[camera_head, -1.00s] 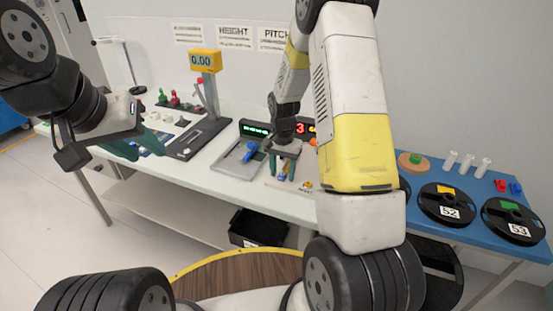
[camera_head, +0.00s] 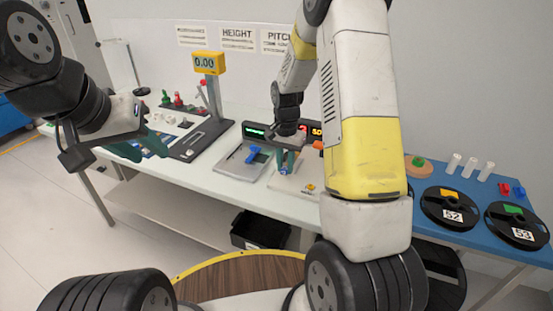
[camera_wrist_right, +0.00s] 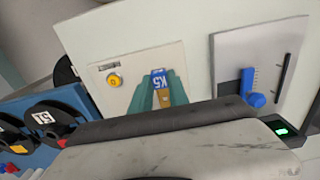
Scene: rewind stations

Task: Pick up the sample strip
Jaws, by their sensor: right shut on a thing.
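The sample strip appears to be the small tan piece with a blue end marked K5 (camera_wrist_right: 158,78) in the right wrist view. It sits between the green fingers of my right gripper (camera_wrist_right: 163,92), which is shut on it over a pale plate (camera_wrist_right: 120,62). In the head view my right gripper (camera_head: 287,162) is low at this plate, with a blue bit at its tips. I cannot tell whether the strip touches the plate. My left gripper (camera_head: 140,147) is open and empty above the left part of the bench.
A grey plate with a blue slider (camera_head: 253,154) lies left of the right gripper. A stand with a yellow display (camera_head: 208,63) is further left. Black reels (camera_head: 449,208) and white tubes (camera_head: 470,163) are on the blue table at right. A black bin (camera_head: 260,230) is below.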

